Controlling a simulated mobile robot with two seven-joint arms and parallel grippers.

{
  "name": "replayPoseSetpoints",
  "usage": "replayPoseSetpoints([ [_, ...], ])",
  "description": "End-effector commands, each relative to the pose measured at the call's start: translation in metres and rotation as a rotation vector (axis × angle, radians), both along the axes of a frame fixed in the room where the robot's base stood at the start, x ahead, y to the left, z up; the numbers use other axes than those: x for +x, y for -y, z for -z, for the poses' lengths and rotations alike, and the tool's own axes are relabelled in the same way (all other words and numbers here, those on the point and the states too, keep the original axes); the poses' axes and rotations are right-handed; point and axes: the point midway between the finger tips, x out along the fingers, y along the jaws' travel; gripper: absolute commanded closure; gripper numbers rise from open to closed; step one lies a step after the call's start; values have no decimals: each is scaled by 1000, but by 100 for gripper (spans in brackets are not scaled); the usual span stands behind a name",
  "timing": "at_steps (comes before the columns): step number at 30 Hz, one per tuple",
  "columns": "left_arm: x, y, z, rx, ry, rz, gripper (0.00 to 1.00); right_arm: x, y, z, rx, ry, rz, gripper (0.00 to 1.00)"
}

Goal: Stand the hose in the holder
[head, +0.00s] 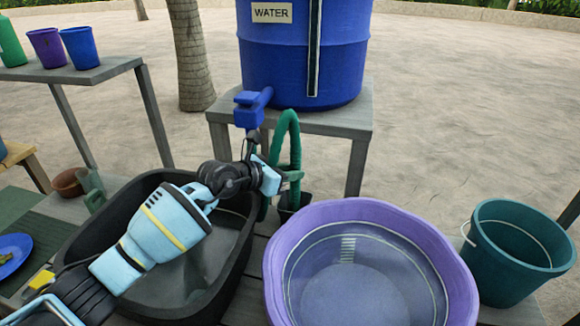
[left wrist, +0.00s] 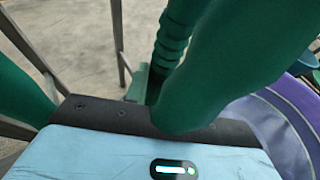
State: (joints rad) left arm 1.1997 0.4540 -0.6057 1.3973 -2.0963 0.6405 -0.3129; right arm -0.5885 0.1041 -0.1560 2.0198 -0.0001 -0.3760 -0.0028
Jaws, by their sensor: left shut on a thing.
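The green hose (head: 291,125) bends in an upright loop below the blue barrel's tap, and its lower part passes behind my gripper. My left gripper (head: 284,180) is shut on the hose. In the left wrist view the hose (left wrist: 235,65) stands large and close over the jaw, with a ribbed length (left wrist: 174,40) beside it. A small dark square pot (head: 292,208), which looks like the holder, stands just below the gripper, between the black tub and the purple basin. I cannot tell whether the hose's end is inside it. My right gripper is not in view.
The blue water barrel (head: 300,55) with a blue tap (head: 250,108) stands on a grey table (head: 340,120) behind. A black tub (head: 130,205) lies under my left arm. A purple basin (head: 455,265) and a teal bucket (head: 505,262) stand to the right.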

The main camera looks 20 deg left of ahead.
Motion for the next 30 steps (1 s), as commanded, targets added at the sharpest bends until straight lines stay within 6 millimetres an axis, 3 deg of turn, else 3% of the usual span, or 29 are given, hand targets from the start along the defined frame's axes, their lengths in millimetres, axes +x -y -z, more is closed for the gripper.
replayPoseSetpoints([
  [11,0,0,1,-1,3,0,93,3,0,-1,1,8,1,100],
  [12,0,0,1,-1,3,0,71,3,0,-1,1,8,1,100],
  [15,0,0,1,-2,2,0,58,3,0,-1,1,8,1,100],
  [17,0,0,2,-2,2,0,50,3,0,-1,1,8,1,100],
  [23,0,0,2,-1,2,0,50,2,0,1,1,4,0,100],
  [30,0,0,3,0,0,0,18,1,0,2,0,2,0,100],
])
